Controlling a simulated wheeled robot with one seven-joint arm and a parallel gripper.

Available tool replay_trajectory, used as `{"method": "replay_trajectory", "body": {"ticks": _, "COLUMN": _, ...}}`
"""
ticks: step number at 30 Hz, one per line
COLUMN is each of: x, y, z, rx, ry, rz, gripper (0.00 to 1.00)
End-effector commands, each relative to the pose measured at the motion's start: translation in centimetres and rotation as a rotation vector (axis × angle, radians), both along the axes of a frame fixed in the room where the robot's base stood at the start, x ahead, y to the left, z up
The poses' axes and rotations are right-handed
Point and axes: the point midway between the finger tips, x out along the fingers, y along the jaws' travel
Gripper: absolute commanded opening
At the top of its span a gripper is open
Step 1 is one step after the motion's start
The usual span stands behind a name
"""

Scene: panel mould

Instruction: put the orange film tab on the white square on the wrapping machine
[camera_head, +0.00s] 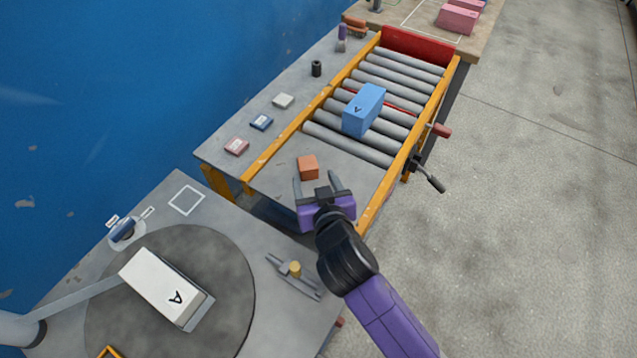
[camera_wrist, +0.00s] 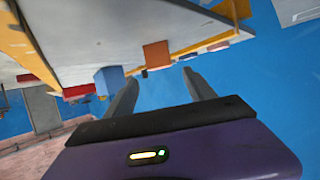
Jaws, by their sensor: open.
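The orange film tab (camera_head: 308,167) is a small orange block on the grey plate at the near end of the roller conveyor. It also shows in the wrist view (camera_wrist: 157,55), just beyond the fingertips. My gripper (camera_head: 316,181) is open and empty, its two fingers pointing at the tab from the near side; I cannot tell whether they touch it. The open fingers show in the wrist view (camera_wrist: 161,77) too. The white square (camera_head: 186,200) is a bare painted outline on the back corner of the grey wrapping machine (camera_head: 262,250), left of my gripper.
A white box marked A (camera_head: 165,285) lies on the round turntable (camera_head: 235,295). A brass-topped clamp (camera_head: 294,270) stands near the machine's right edge. A blue box (camera_head: 363,110) sits on the rollers.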

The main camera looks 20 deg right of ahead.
Motion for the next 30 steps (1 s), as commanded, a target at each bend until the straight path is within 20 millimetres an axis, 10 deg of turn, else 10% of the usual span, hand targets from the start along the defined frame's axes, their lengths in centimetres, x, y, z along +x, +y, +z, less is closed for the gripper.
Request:
{"method": "replay_trajectory", "body": {"ticks": 14, "x": -2.4, "y": -0.7, "z": -1.0, "rx": -0.011, "ry": 0.009, "rz": 0.026, "gripper": 0.63}}
{"method": "replay_trajectory", "body": {"ticks": 30, "x": -22.7, "y": -3.4, "z": -2.1, "rx": -0.033, "ry": -0.010, "rz": 0.216, "gripper": 0.63}}
